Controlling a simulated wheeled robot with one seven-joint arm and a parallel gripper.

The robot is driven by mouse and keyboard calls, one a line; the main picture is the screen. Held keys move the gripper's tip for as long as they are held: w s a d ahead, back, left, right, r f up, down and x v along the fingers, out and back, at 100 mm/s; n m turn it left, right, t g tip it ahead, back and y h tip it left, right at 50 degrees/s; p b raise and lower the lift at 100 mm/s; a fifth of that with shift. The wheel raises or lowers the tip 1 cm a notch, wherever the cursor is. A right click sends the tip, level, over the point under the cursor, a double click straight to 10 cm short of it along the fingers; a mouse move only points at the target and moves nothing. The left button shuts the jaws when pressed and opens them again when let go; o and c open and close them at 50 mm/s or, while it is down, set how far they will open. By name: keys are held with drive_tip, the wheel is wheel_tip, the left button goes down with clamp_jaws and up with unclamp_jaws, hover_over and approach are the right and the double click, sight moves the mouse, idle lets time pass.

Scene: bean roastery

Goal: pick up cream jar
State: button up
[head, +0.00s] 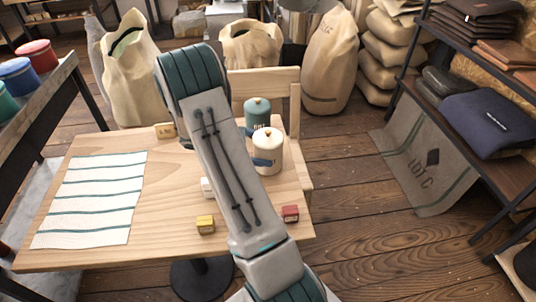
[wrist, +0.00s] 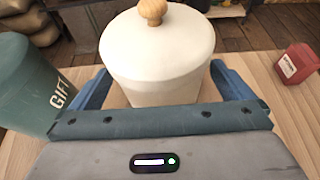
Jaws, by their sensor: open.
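The cream jar (head: 267,155) has a lid with a light wooden knob and stands upright on the wooden table, partly hidden by my arm in the head view. In the wrist view the cream jar (wrist: 157,55) is centred in front of my palm. My gripper (wrist: 158,85) is open, with one blue finger on each side of the jar's lower body. I cannot tell whether the fingers touch it. The head view shows part of a blue finger (head: 262,162) beside the jar.
A teal jar (head: 257,112) marked "GIFT" stands close behind the cream jar; it also shows at left in the wrist view (wrist: 30,85). A red block (head: 290,213) and a yellow block (head: 205,224) lie nearer. A striped cloth (head: 92,200) covers the table's left part.

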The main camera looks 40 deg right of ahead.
drive_tip(key=shift+s+d+f, duration=0.2)
drive_tip(key=shift+s+d, duration=0.1)
drive_tip(key=shift+d, duration=0.05)
drive_tip(key=c, duration=1.2)
drive_tip(key=shift+c, duration=0.2)
drive_tip(key=shift+r, duration=0.2)
